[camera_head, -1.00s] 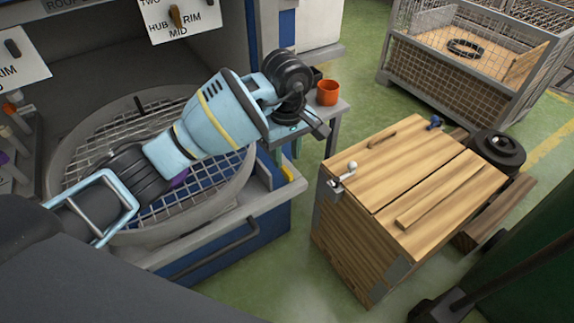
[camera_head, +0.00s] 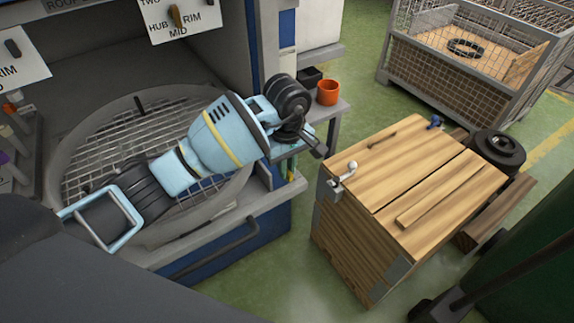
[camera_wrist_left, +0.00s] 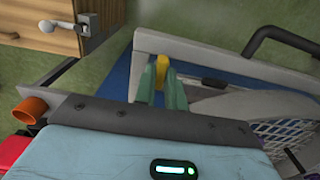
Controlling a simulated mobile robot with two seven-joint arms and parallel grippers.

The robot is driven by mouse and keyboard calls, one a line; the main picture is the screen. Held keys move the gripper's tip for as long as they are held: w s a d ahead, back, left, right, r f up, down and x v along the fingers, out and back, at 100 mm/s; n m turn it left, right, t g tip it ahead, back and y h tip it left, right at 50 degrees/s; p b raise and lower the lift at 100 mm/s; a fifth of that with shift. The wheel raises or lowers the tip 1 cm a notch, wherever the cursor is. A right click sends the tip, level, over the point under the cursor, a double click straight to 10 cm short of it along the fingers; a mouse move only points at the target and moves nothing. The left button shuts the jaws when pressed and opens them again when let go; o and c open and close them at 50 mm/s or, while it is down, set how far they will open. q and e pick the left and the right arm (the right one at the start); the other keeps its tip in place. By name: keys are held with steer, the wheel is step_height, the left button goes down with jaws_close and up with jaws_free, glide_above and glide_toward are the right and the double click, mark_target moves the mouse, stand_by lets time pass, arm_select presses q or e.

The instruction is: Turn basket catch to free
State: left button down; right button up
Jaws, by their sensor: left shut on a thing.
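The basket catch is a small yellow lever (camera_wrist_left: 161,66) on the grey front edge of the washer. My left gripper (camera_wrist_left: 161,84) is shut on it, a green finger on each side, with the yellow end showing between and beyond them. In the head view my left arm reaches across the round mesh basket (camera_head: 245,190), and the left gripper (camera_head: 290,172) points down at the washer's front right corner. The arm hides part of the basket, and the catch is mostly hidden there. My right gripper is not in view.
A wooden crate (camera_head: 420,185) with a ball-ended latch (camera_head: 346,175) stands right of the washer. An orange cup (camera_head: 328,92) is on a small side table behind the gripper. A dark handle bar (camera_head: 215,248) runs along the washer front. Green floor lies between washer and crate.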

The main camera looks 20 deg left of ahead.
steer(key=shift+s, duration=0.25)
arm_select(q)
steer(key=shift+r+n, duration=0.1)
steer(key=shift+n, duration=0.3)
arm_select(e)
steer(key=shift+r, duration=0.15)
arm_select(q)
steer(key=n+p, duration=0.1)
steer(key=n, duration=0.2)
steer(key=n+p, duration=0.1)
steer(key=n, duration=0.3)
steer(key=shift+r, duration=0.1)
steer(key=n+p, duration=0.2)
steer(key=n, duration=0.3)
steer(key=n+p, duration=0.1)
steer(key=n, duration=0.2)
steer(key=shift+n, duration=1)
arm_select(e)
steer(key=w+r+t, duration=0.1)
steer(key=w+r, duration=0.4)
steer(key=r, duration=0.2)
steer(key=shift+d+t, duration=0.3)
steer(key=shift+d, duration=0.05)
arm_select(q)
steer(key=shift+f+p, duration=0.2)
steer(key=shift+p, duration=0.1)
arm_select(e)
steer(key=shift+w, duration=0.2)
